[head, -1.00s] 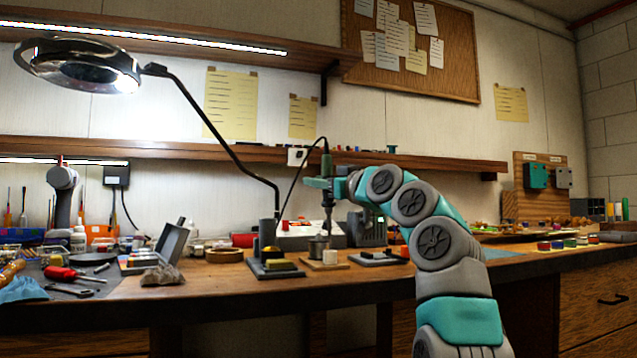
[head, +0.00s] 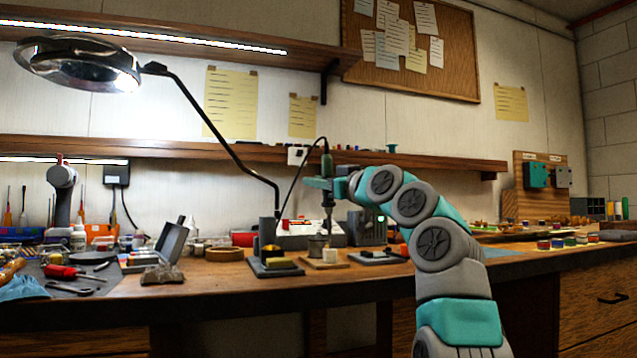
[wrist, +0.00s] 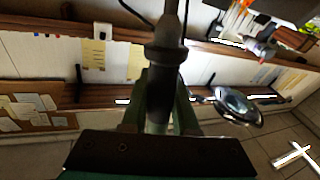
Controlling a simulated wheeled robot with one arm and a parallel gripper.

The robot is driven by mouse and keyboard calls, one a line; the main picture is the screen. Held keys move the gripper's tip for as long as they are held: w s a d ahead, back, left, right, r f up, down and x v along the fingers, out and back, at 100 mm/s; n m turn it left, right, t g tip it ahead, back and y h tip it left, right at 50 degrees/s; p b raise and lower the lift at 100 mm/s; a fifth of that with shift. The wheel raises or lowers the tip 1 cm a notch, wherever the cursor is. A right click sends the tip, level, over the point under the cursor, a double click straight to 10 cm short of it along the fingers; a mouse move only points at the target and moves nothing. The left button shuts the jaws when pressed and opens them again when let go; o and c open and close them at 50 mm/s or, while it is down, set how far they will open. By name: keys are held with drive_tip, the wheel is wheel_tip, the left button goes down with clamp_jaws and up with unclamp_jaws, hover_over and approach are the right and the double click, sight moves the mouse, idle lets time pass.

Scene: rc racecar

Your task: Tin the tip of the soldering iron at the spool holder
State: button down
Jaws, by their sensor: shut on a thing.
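The soldering iron (head: 328,198) is upright in my gripper (head: 320,184), tip end down, its green handle and cable at the top. My gripper is shut on it. In the wrist view the iron's dark shaft (wrist: 165,60) runs between my green fingers (wrist: 160,112). Below the iron stands a wooden base (head: 322,265) with a small grey metal cylinder (head: 317,246) and a white block (head: 330,255); this appears to be the spool holder. The iron's lower end is just above or beside the cylinder. I cannot tell whether they touch.
A dark stand with a yellow sponge (head: 280,262) is close on the left. A grey base (head: 377,258) is close on the right. A grey box with a green light (head: 367,228) stands behind. The magnifier lamp (head: 80,65) overhangs at the left. The front bench edge (head: 300,290) is clear.

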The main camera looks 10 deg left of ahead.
drive_tip(key=shift+f+b, duration=0.4)
drive_tip(key=shift+f, duration=0.1)
idle(1.8)
drive_tip(key=shift+r, duration=0.1)
idle(2.5)
wheel_tip(320, 180, up, 6)
drive_tip(key=p, duration=0.6)
idle(0.6)
